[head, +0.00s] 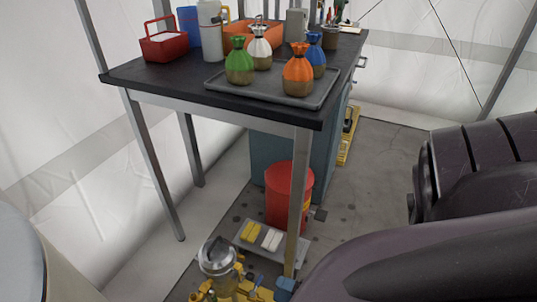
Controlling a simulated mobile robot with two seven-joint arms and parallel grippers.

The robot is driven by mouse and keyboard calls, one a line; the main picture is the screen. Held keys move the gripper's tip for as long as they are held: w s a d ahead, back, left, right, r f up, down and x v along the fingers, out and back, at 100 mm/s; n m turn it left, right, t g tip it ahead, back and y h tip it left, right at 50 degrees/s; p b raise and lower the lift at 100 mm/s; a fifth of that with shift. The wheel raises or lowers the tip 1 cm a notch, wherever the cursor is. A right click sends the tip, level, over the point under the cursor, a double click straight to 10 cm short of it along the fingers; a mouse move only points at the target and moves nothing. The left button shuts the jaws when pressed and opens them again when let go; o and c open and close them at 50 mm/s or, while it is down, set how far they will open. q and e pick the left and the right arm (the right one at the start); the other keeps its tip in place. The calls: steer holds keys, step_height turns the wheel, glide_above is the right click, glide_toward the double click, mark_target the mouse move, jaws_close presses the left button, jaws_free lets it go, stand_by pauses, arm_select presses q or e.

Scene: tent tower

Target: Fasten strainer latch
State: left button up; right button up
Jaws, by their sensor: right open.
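A strainer with a round silver metal lid (217,256) stands low on the floor at the bottom of the head view, among yellow fittings. Its lower part is cut off by the picture edge. The latch is too small to tell, and I cannot see whether it is fastened. My right arm, dark purple, fills the lower right of the view, to the right of the strainer. Its gripper is open, but its fingertips are hard to make out. No contact with the strainer shows. My left gripper is not in view.
A dark-topped table (160,75) stands above and behind the strainer, its front leg (298,200) close by on the right. A grey tray (245,88) on it holds several tied bags. A red bucket (283,195) and a floor tray (287,256) stand behind the strainer.

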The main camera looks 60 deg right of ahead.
steer(key=shift+s+d, duration=0.1)
steer(key=shift+s, duration=1.1)
